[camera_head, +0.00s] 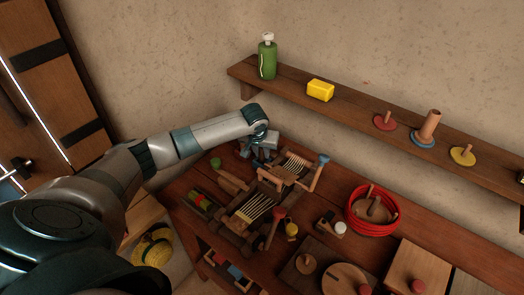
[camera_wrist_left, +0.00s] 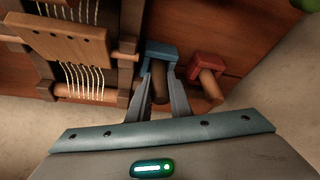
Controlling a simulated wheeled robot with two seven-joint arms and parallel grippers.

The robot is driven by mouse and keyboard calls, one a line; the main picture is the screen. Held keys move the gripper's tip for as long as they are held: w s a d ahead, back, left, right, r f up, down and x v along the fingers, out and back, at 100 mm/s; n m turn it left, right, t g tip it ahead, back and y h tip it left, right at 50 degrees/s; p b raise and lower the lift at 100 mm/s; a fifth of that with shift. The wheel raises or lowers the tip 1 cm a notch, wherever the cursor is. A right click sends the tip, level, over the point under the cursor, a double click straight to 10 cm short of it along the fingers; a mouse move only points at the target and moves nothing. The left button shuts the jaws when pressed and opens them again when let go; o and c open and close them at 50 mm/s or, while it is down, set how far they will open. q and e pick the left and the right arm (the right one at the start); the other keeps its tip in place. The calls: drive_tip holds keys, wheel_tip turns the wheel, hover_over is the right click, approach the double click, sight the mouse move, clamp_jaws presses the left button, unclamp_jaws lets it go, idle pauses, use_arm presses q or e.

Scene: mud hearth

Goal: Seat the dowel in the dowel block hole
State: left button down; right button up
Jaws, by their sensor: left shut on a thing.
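My left gripper (camera_head: 262,155) reaches to the back left of the workbench in the head view. In the left wrist view its two fingers (camera_wrist_left: 160,92) are shut on a dark brown wooden dowel (camera_wrist_left: 159,88). A blue block (camera_wrist_left: 160,52) lies directly beyond the fingers, at the dowel's far end. I cannot tell whether the dowel is inside the blue block's hole or only against it. A red block (camera_wrist_left: 207,64) with a lighter brown cylinder (camera_wrist_left: 211,86) lies just right of it, apart from the fingers. My right gripper is in neither view.
A wooden loom with pale strings (camera_head: 257,209) stands close by; its frame (camera_wrist_left: 128,50) is left of my fingers in the wrist view. A red coil (camera_head: 372,228) and several small tools crowd the bench (camera_head: 330,190). A wall shelf (camera_head: 350,113) hangs behind.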

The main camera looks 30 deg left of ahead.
use_arm(q)
drive_tip(key=shift+f, duration=0.25)
drive_tip(key=c, duration=1.6)
unclamp_jaws()
drive_tip(key=shift+s, duration=0.1)
drive_tip(key=shift+d+r, duration=0.1)
drive_tip(key=shift+w+r, duration=0.25)
drive_tip(key=shift+r, duration=0.15)
drive_tip(key=shift+d+r, duration=0.15)
drive_tip(key=shift+r, duration=0.2)
drive_tip(key=b+v, duration=0.2)
drive_tip(key=v, duration=0.9)
drive_tip(key=shift+s+r, duration=0.25)
drive_tip(key=shift+r, duration=0.05)
